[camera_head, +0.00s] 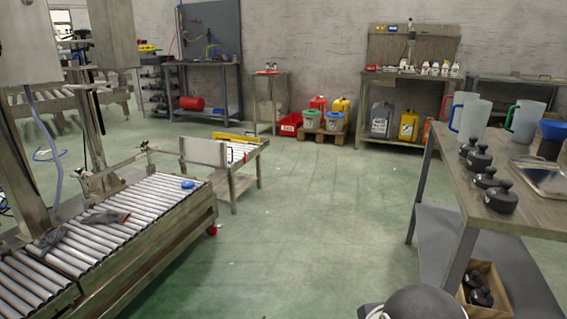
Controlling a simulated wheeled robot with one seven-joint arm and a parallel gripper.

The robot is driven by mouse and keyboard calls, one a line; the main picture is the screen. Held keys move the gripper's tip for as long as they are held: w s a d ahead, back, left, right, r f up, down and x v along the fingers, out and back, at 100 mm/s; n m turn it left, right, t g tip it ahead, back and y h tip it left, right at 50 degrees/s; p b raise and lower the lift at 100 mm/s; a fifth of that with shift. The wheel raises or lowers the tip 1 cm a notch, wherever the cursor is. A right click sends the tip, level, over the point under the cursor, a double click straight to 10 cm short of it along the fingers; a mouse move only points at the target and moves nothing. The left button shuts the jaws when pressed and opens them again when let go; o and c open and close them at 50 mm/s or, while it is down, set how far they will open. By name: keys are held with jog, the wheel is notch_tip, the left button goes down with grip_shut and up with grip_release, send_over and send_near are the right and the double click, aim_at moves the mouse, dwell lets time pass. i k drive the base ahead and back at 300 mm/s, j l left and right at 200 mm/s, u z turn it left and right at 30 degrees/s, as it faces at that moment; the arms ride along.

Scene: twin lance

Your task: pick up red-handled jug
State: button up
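The red-handled jug (467,97) stands on the workbench at the right, toward its far end. Its red handle points left, and most of its pale translucent body is hidden behind a blue-handled jug (476,121). A similar pale jug with a green handle (526,121) stands to their right. All of these jugs look upright. My gripper is not in view; a dark rounded shape at the bottom edge may be part of my own body.
The workbench (460,178) also bears several dark weights (484,177), a metal tray (541,178) and a dark container with a blue top (551,139). A cardboard box (488,284) sits below. A roller conveyor (130,222) stands left. The middle floor is clear.

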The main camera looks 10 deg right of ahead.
aim_at(458, 97)
jog(key=i+j+u, duration=0.25)
jog(key=i, duration=0.2)
jog(key=i+j+u, duration=0.25)
jog(key=i, duration=0.25)
jog(key=i+l+z, duration=0.1)
jog(key=i+z, duration=0.4)
jog(key=i+j+z, duration=0.15)
jog(key=i+z, duration=0.3)
jog(key=i, duration=0.15)
